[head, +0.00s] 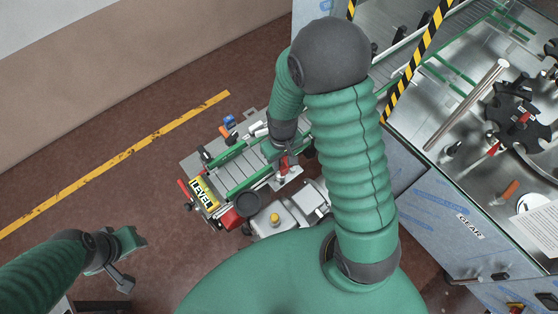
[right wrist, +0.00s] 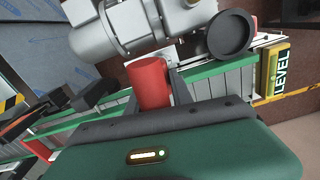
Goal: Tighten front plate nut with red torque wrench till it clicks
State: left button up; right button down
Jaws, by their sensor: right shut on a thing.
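My right gripper (head: 283,152) is over the far right part of the small conveyor-like machine, shut on a red handle (head: 284,167) that looks like the red torque wrench. In the right wrist view the thick red cylinder of this wrench (right wrist: 150,82) stands in front of the dark gripper bar, close to a light metal plate and a grey motor. The wrench's working end is hidden. I cannot make out the front plate nut. My left gripper (head: 123,262) hangs empty over the floor at the lower left; its finger opening is unclear.
The machine has green rails (head: 250,176), a yellow LEVEL sign (head: 203,193), a black round cup (head: 248,203) and a grey motor (head: 272,220). A GEAR cabinet (head: 440,215) with a steel top stands on the right. The brown floor at left is clear, crossed by a yellow line (head: 120,165).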

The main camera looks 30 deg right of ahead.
jog(key=shift+a, duration=0.25)
jog(key=shift+a+f, duration=0.2)
jog(key=shift+a, duration=0.15)
jog(key=shift+a+f+b, duration=0.1)
jog(key=shift+f+b, duration=0.15)
jog(key=shift+b, duration=0.2)
jog(key=shift+f, duration=0.15)
jog(key=shift+d, duration=0.2)
jog(key=shift+d+r+n, duration=0.1)
jog(key=shift+r+n, duration=0.25)
jog(key=shift+n, duration=0.35)
pick_arm(q)
jog(key=shift+a+f, duration=0.3)
jog(key=shift+a, duration=0.2)
jog(key=shift+s+d, duration=0.1)
pick_arm(e)
jog(key=shift+d+f, duration=0.1)
